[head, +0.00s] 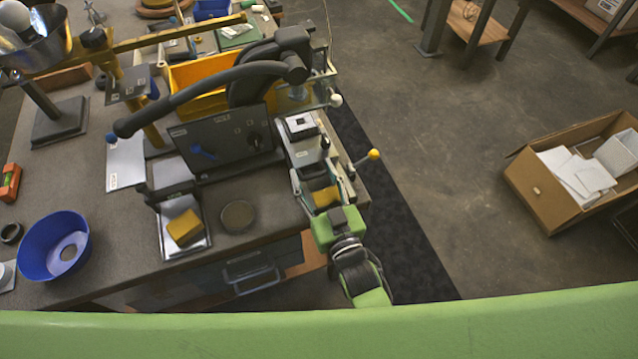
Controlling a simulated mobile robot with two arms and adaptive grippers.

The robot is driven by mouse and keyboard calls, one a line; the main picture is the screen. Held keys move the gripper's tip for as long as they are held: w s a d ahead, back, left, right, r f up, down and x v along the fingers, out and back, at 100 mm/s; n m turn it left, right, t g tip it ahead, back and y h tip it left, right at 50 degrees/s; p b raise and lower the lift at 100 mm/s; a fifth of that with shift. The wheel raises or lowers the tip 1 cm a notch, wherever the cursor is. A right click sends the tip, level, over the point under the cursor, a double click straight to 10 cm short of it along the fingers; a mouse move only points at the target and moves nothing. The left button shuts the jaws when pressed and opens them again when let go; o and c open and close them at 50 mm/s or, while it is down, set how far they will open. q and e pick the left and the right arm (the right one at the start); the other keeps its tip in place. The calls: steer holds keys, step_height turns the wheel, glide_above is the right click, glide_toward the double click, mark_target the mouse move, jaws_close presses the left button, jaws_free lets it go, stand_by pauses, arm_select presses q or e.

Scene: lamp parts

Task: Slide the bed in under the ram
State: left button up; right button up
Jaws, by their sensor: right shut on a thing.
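My right gripper (315,178) reaches up from the bottom to the front right edge of the bench. It is shut on a part at the near end of a narrow slide-like fixture; its fingers and the fixture overlap, so the exact grip point is unclear. A pale plate that looks like the bed (308,154) lies along this fixture. A lever with a yellow knob (374,154) stands at the right. I cannot clearly make out the ram. My left gripper is not in view.
A dark upright panel (215,138) and a yellow bin (198,92) stand left of the fixture. A yellow block (185,227) lies on a tray, and a blue bowl (55,246) stands further left. An open cardboard box (550,200) is on the floor at right.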

steer(key=shift+w+a, duration=0.2)
steer(key=shift+a, duration=0.05)
steer(key=shift+r, duration=0.15)
steer(key=o, duration=1.2)
steer(key=shift+o, duration=0.7)
steer(key=shift+w+a, duration=0.15)
steer(key=shift+w, duration=0.05)
steer(key=shift+s+d, duration=0.25)
steer(key=shift+s, duration=0.15)
steer(key=v, duration=1.1)
